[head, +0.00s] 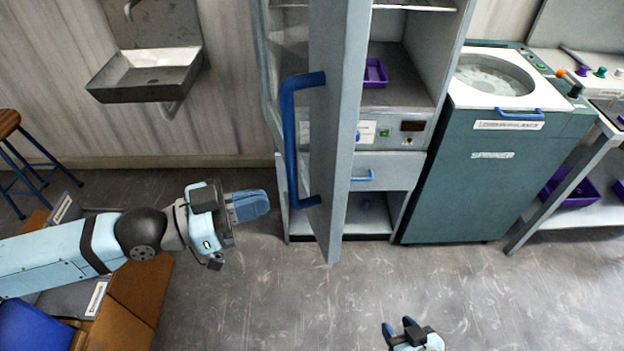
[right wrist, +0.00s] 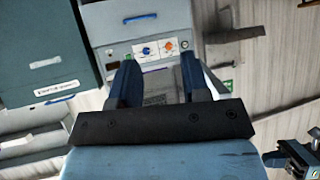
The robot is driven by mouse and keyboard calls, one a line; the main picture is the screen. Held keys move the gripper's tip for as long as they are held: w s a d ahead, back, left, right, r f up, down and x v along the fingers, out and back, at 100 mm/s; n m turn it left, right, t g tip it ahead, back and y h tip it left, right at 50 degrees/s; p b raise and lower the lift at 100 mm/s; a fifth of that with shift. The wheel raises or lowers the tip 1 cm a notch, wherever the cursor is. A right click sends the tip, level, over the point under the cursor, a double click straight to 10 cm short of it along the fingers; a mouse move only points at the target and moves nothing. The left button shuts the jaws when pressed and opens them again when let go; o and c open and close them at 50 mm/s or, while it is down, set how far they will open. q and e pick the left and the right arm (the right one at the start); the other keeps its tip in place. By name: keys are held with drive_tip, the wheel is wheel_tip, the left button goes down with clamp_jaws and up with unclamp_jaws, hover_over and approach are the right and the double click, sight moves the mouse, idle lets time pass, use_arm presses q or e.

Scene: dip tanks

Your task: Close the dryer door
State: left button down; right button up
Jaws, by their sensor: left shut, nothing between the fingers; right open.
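The dryer is a tall grey cabinet (head: 390,160) in the middle of the head view. Its door (head: 345,110) stands open, swung out toward me and seen nearly edge-on, with a long blue handle (head: 291,140) on its left side. My left gripper (head: 262,204) is shut and empty, left of the door's lower part, apart from the handle in the picture. My right gripper (head: 398,326) is open and empty, low at the bottom edge, in front of the cabinet. The right wrist view shows its open fingers (right wrist: 158,80) with the knobbed control panel (right wrist: 155,50) beyond them.
A purple tray (head: 375,73) sits on a shelf inside the cabinet. A green spinner unit (head: 480,190) stands right of it, then a bench (head: 570,170). A sink (head: 148,75) hangs on the left wall, with a stool (head: 12,150) below. The floor (head: 300,300) before the cabinet is clear.

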sight(327, 184)
use_arm(q)
drive_tip(key=p+x, duration=0.2)
drive_tip(key=x, duration=0.6)
drive_tip(key=shift+r+p, duration=0.1)
drive_tip(key=shift+p, duration=0.2)
drive_tip(key=shift+w+d, duration=0.25)
drive_tip(key=shift+d, duration=0.35)
